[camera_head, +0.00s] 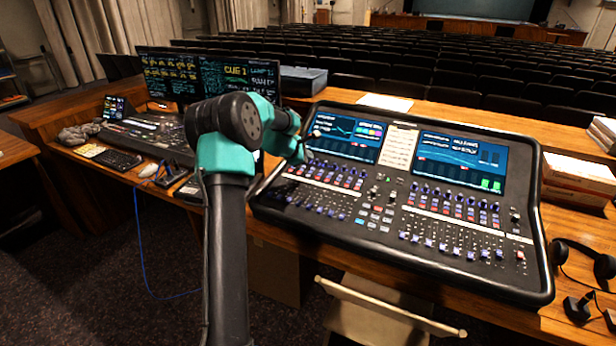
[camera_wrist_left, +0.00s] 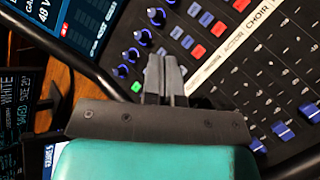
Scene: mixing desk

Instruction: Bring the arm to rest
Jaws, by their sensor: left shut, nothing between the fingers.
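My left arm rises from the bottom of the head view, bends at a teal and black joint, and reaches toward the mixing console (camera_head: 400,245). My left gripper (camera_head: 300,153) is small and partly hidden by the arm there, near the console's upper left edge. In the left wrist view the gripper (camera_wrist_left: 165,62) has its two dark fingers together with nothing between them. They appear over the console's panel of knobs and faders (camera_wrist_left: 230,80); I cannot tell the exact height. My right gripper is in neither view.
Two monitors (camera_head: 240,76) stand behind the arm, with a lighting desk (camera_head: 150,132) at left. A keyboard (camera_head: 117,159) and mouse (camera_head: 148,170) lie on the wooden desk. Headphones (camera_head: 603,266) lie at far right. A chair (camera_head: 380,310) stands in front. Seat rows lie beyond.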

